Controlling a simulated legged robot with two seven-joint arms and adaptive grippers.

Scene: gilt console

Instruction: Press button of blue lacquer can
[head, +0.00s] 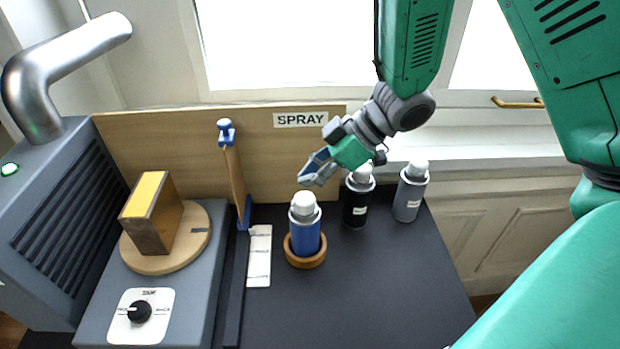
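The blue lacquer can (305,232) stands upright in a round wooden ring (306,260) on the dark tabletop. Its white top (303,202) faces up and is uncovered. My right gripper (312,170) is just above and slightly right of the can's top, apart from it in the picture. Its fingers point down and left; whether they are closed together is too small to tell. My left gripper is not in view.
A black can (357,203) and a grey can (408,198) stand right of the blue can. Left are a blue-ended wooden stick (235,175), a white strip (259,258), a yellow-topped block (150,205) on a round turntable (180,258), and a knob (139,312). A wooden backboard (290,155) stands behind.

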